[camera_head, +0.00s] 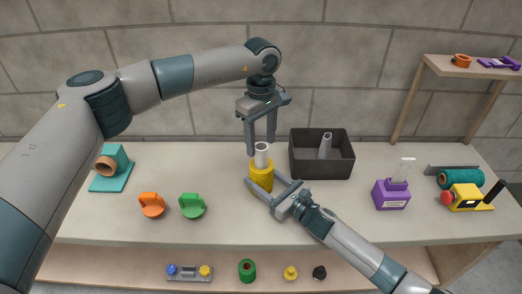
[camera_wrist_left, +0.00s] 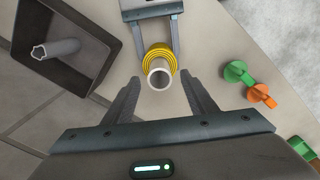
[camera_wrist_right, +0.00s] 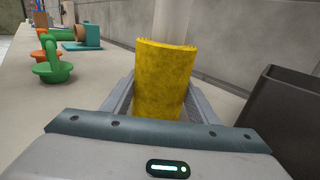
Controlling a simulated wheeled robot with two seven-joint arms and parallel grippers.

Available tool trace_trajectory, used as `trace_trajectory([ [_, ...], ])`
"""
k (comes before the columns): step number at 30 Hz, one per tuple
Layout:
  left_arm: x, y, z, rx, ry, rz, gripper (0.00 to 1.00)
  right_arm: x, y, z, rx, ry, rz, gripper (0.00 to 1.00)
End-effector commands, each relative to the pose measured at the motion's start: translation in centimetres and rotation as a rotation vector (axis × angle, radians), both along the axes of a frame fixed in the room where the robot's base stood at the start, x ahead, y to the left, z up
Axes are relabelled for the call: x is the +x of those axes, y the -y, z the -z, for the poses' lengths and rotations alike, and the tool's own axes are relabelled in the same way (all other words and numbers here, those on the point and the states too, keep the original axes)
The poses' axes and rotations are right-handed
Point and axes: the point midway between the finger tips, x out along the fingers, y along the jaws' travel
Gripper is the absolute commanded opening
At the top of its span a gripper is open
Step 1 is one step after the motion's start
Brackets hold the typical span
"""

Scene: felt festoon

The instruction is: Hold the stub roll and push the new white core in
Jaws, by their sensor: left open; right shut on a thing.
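The yellow stub roll (camera_head: 262,179) stands upright on the table, and my right gripper (camera_head: 272,186) is shut on it from the front right. In the right wrist view the roll (camera_wrist_right: 165,85) sits between both fingers. The white core (camera_head: 261,155) stands upright in the roll's top, with its upper part showing above the rim. In the left wrist view the core's open end (camera_wrist_left: 160,76) shows inside the yellow rings of the roll (camera_wrist_left: 159,54). My left gripper (camera_head: 261,146) points down over the core, its open fingers on either side and apart from it.
A dark open bin (camera_head: 341,167) with a grey tube (camera_head: 325,146) stands close right of the roll. Orange (camera_head: 152,205) and green (camera_head: 192,206) pieces lie at the front left. A purple box (camera_head: 391,194) and a yellow device (camera_head: 467,197) stand at the right.

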Motion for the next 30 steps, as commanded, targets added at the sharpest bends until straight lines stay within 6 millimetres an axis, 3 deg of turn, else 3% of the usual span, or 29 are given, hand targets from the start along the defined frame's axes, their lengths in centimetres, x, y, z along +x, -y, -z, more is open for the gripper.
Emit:
trace_trajectory([
  [6, 0.1, 0.0, -3.8, -0.001, 0.003, -0.001, 0.52, 0.0, 0.0, 0.0, 0.001, 0.001, 0.0, 0.25],
  [12, 0.0, 0.0, -5.5, 0.001, 0.001, -0.001, 0.52, 0.0, 0.0, 0.0, 0.001, 0.001, 0.0, 0.25],
  [30, 0.0, 0.0, -5.9, 0.0, 0.0, -0.001, 0.52, 0.0, 0.0, 0.0, 0.001, 0.001, 0.0, 0.25],
])
